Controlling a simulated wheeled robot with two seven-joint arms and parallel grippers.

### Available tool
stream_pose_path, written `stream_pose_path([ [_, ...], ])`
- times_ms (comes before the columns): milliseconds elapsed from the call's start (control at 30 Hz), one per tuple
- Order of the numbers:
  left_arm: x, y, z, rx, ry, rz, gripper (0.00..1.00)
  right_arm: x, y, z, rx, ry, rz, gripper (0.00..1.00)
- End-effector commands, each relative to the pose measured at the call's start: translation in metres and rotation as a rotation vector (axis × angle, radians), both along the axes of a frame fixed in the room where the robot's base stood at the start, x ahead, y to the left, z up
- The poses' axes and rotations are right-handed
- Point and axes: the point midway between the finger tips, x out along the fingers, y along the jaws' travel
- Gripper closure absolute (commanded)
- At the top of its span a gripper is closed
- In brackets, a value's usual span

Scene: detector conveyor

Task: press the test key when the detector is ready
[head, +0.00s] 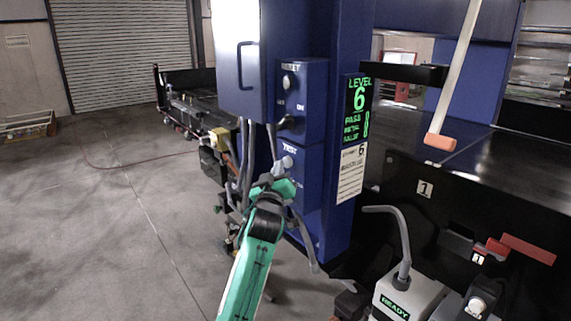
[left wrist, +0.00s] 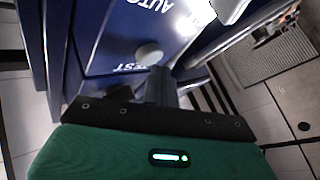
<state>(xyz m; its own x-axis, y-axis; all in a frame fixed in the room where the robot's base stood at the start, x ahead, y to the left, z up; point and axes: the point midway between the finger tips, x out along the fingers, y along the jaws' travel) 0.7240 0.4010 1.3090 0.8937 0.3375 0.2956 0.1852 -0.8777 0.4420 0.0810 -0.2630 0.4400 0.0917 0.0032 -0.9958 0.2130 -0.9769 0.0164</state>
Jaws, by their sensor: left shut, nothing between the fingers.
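The blue control panel (head: 313,95) carries a round reset button (head: 288,82), a switch knob (head: 287,122) and a test label below. In the left wrist view, a round grey key (left wrist: 150,53) sits beside the TEST lettering. My left gripper (head: 284,164) is shut and empty at the panel's lower part and covers the key in the head view. In the left wrist view its fingertips (left wrist: 159,72) are close to the key; I cannot tell whether they touch it. The detector's display (head: 358,108) shows LEVEL 6 in green. A READY sign (head: 394,307) is lit green. My right gripper is not in view.
Grey cables (head: 247,165) hang below the cabinet (head: 240,60), left of my gripper. A dark conveyor (head: 500,160) with an orange-tipped arm (head: 440,141) across it lies at the right. A grey gooseneck (head: 403,240) stands in front of it. Open floor (head: 110,210) is at the left.

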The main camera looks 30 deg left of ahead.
Motion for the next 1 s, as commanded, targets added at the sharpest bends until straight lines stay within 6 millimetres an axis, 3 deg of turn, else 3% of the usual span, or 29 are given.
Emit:
stream_pose_path([
  [1000,0.0096,-0.0039,0.0001,0.0,0.0,0.0,1.0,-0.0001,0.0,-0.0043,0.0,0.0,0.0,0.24],
])
